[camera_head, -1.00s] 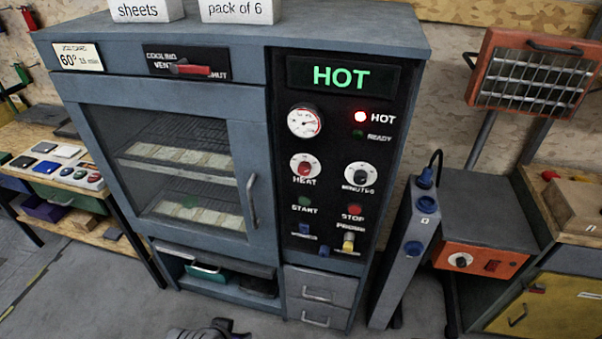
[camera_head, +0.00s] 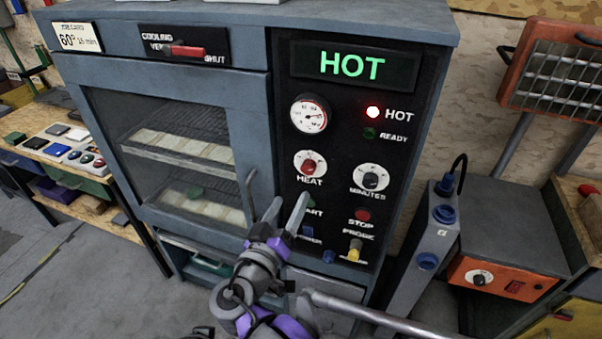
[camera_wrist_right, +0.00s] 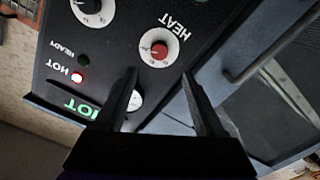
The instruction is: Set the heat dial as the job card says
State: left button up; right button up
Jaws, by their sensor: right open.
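The heat dial (camera_head: 309,168) is a red knob on a white round scale, on the oven's black control panel; it also shows in the right wrist view (camera_wrist_right: 159,49). The job card (camera_head: 76,38) at the oven's top left reads 60° and 15 min. The display (camera_head: 352,66) reads HOT in green, and the red HOT lamp (camera_head: 373,112) is lit. My right gripper (camera_head: 287,207) is open and empty, below and left of the heat dial, apart from it. Its fingers partly cover the START button. My left gripper is not in view.
The minutes dial (camera_head: 371,180) is right of the heat dial, with the red stop button (camera_head: 363,214) below. The oven door handle (camera_head: 250,192) stands out close to my right gripper. A red-handled vent lever (camera_head: 187,50) is above the door.

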aim_at(307, 170)
jog(key=x, duration=1)
jog(key=shift+d+f+p, duration=0.1)
jog(key=shift+d+p, duration=0.05)
jog(key=shift+p, duration=0.15)
grip_shut()
